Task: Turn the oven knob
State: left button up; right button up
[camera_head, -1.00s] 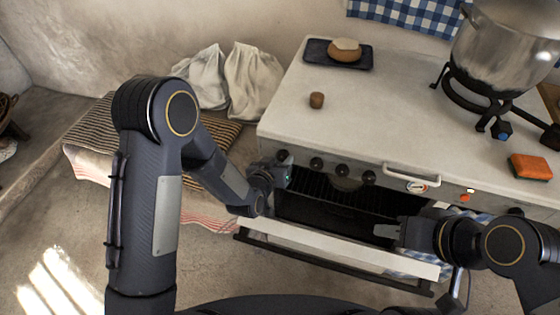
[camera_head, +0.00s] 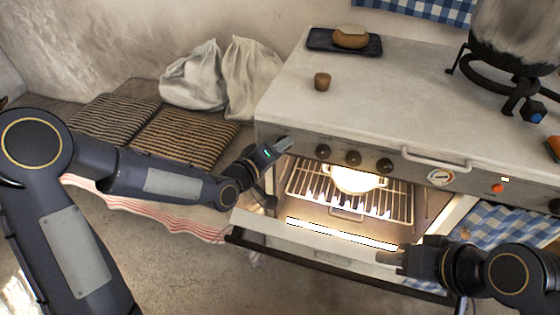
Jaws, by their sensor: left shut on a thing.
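The white stove's front panel carries a row of dark knobs; three show clearly, the leftmost of these being a dark knob (camera_head: 323,150). My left gripper (camera_head: 282,145) is at the panel's left end, shut on the oven knob there, which its fingers hide. The oven door (camera_head: 320,243) is open and folded down. The oven inside is brightly lit, with a wire rack (camera_head: 390,202) and a pale dish (camera_head: 355,181) on it. My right gripper (camera_head: 392,257) is at the right part of the open door; whether its fingers are apart cannot be made out.
On the stove top are a dark tray (camera_head: 318,41) with a bun-like item (camera_head: 351,37), a small brown cup-like piece (camera_head: 322,81), and a large pot (camera_head: 515,40) on a burner. A front rail (camera_head: 436,160) juts out. Striped cushions (camera_head: 180,138) and pale sacks (camera_head: 250,78) lie at left.

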pick_arm(q)
jog(key=shift+f+n+t+h+b, duration=0.1)
jog(key=shift+n+t+h+b, duration=0.25)
jog(key=shift+n+b, duration=0.65)
jog(key=shift+f+n+t+h+b, duration=0.15)
jog(key=shift+n+h+b, duration=0.3)
jog(key=shift+n+b, duration=0.5)
jog(key=shift+r, duration=0.15)
jog(key=o, duration=1)
jog(key=p+v, duration=0.1)
jog(key=v, duration=0.7)
jog(key=shift+w, duration=0.1)
